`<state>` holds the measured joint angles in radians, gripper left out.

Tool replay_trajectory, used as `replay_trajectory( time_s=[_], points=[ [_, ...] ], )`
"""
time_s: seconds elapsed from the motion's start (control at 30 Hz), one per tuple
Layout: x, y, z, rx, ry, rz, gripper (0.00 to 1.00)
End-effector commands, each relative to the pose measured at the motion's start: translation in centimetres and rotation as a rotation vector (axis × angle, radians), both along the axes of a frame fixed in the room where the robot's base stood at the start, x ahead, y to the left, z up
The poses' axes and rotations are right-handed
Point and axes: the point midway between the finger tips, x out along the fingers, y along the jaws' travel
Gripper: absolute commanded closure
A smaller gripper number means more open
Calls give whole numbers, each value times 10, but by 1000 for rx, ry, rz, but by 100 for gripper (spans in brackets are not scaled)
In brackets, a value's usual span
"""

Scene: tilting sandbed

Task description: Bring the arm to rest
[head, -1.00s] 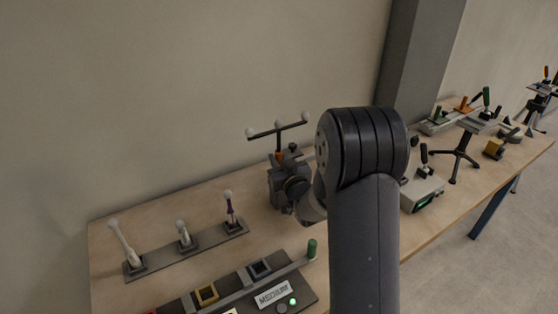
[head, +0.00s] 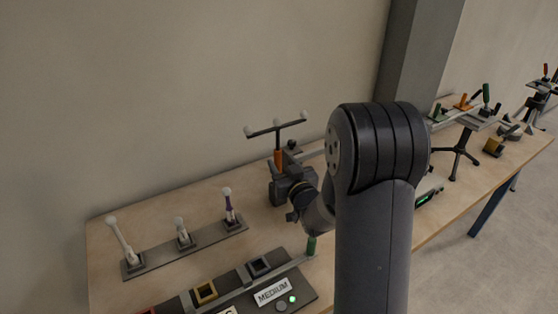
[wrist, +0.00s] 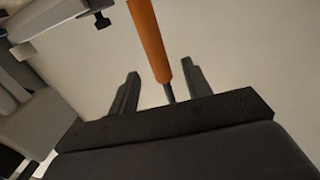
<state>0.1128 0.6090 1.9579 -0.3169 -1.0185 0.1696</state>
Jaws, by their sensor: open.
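My gripper (wrist: 160,69) is open, its two dark fingers apart at the lower middle of the wrist view. An orange handle (wrist: 149,38) with a thin dark rod shows between the fingers in that view, with visible gaps on both sides. I cannot tell how deep it lies between them. In the head view my arm reaches in from the lower right, and my dark wrist hides most of the gripper. The orange handle (head: 278,158) stands upright just behind it, below a dark crossbar (head: 277,128) with pale ball ends.
A grey strip (head: 205,238) with several ball-topped sticks lies on the wooden table (head: 180,200) at left. A panel (head: 262,272) marked MEDIUM, with a green light, is in front. A tripod stand (head: 458,150) and other tools stand at right. A grey pillar (head: 420,55) rises behind.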

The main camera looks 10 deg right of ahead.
Motion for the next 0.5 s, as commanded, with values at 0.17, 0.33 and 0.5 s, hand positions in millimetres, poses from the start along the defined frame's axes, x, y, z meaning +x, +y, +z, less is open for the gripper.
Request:
replay_trajectory(
  time_s=[0.17,0.33,0.5],
  points=[
    [-34,-6,-1,0,-1,-2,53],
    [-57,-10,-1,0,-1,-2,53],
    [-66,-10,-1,0,0,0,53]
  ],
)
